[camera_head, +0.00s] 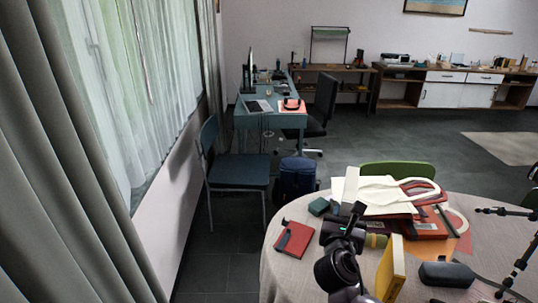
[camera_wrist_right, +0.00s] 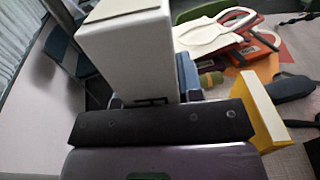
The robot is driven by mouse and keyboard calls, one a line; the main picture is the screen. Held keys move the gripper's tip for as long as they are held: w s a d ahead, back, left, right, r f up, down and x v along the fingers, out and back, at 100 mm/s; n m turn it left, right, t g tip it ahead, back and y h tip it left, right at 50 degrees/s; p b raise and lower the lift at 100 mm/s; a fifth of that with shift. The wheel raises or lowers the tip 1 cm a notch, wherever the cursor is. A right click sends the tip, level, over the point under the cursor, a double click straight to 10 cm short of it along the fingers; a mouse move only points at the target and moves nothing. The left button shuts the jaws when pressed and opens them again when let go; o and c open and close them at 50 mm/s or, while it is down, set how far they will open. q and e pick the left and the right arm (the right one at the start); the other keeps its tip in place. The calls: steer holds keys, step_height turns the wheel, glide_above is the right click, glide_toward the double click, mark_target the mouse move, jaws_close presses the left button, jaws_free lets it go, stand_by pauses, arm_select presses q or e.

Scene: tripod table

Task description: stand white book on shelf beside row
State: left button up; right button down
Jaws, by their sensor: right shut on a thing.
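The white book (camera_wrist_right: 128,50) fills the upper left of the right wrist view, very close to the camera, a thick pale block. In the head view a pale upright shape (camera_head: 351,186) just beyond my right gripper (camera_head: 346,218) appears to be this book, partly merged with white items behind it. My left gripper is not in view. I cannot make out a row of books on a shelf.
The round table (camera_head: 285,262) holds a red book (camera_head: 294,239), a yellow book (camera_head: 391,268), a dark case (camera_head: 446,274) and a white bag (camera_head: 398,190). Black tripod-like legs (camera_head: 517,268) stand at right. A blue chair (camera_head: 238,170) and open-shelved cabinet (camera_head: 400,92) stand behind.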

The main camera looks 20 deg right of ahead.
steer(key=shift+r, duration=0.1)
steer(key=shift+w+a+r+y, duration=0.1)
steer(key=shift+a+y, duration=0.1)
steer(key=shift+y, duration=0.1)
steer(key=s+a+n+t+y, duration=0.3)
steer(key=a+n+y, duration=0.4)
steer(key=a+y, duration=0.3)
steer(key=shift+s+a+f, duration=0.4)
steer(key=shift+s+a, duration=0.15)
steer(key=shift+a, duration=0.1)
steer(key=shift+w+b, duration=0.1)
steer(key=shift+b, duration=0.2)
